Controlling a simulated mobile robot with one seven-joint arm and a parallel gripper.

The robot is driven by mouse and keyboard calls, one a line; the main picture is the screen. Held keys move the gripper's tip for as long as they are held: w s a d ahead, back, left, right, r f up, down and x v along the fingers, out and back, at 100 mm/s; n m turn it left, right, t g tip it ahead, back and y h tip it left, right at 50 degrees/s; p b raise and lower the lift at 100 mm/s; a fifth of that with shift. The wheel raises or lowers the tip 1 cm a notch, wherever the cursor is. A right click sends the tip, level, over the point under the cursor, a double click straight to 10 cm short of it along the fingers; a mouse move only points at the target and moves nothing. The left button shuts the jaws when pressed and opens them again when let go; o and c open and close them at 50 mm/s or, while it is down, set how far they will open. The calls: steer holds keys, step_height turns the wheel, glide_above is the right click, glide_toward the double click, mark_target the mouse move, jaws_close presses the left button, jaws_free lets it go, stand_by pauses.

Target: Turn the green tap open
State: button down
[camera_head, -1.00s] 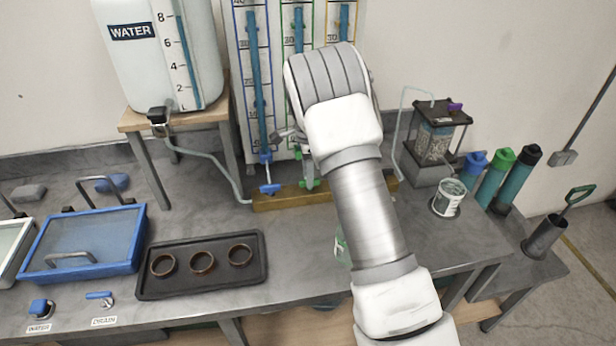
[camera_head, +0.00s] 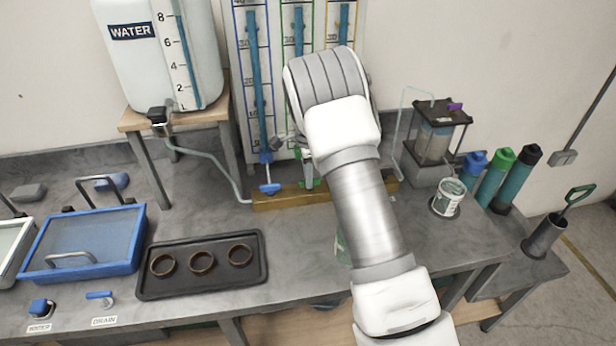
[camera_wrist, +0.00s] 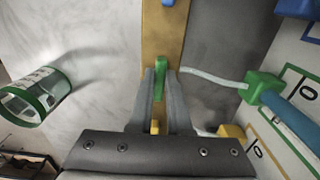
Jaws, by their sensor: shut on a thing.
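The green tap (camera_wrist: 159,80) stands on the wooden rail in the wrist view, with its handle between my two grey fingers. My gripper (camera_wrist: 161,84) is shut on that handle. In the head view, a small part of the green tap (camera_head: 308,182) shows on the rail, left of my arm. My arm hides most of the gripper there. How far the handle is turned cannot be told.
The blue tap (camera_head: 269,188) is left on the wooden rail (camera_head: 285,202). A yellow tap (camera_wrist: 155,127) is close to my fingers in the wrist view. A jar with a green rim (camera_wrist: 35,97) stands nearby. A dark tray (camera_head: 205,282) holds three brown rings.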

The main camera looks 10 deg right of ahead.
steer(key=shift+n, duration=0.3)
steer(key=n+b, duration=0.1)
steer(key=n, duration=0.3)
steer(key=shift+s, duration=0.1)
steer(key=n+b, duration=0.1)
steer(key=n, duration=0.8)
steer(key=shift+s+d+b, duration=0.1)
steer(key=shift+d+b, duration=0.05)
steer(key=shift+b, duration=0.2)
steer(key=shift+n, duration=2.1)
steer(key=c, duration=0.9)
jaws_free()
steer(key=shift+o, duration=0.2)
steer(key=shift+d+r, duration=0.1)
steer(key=shift+r, duration=0.05)
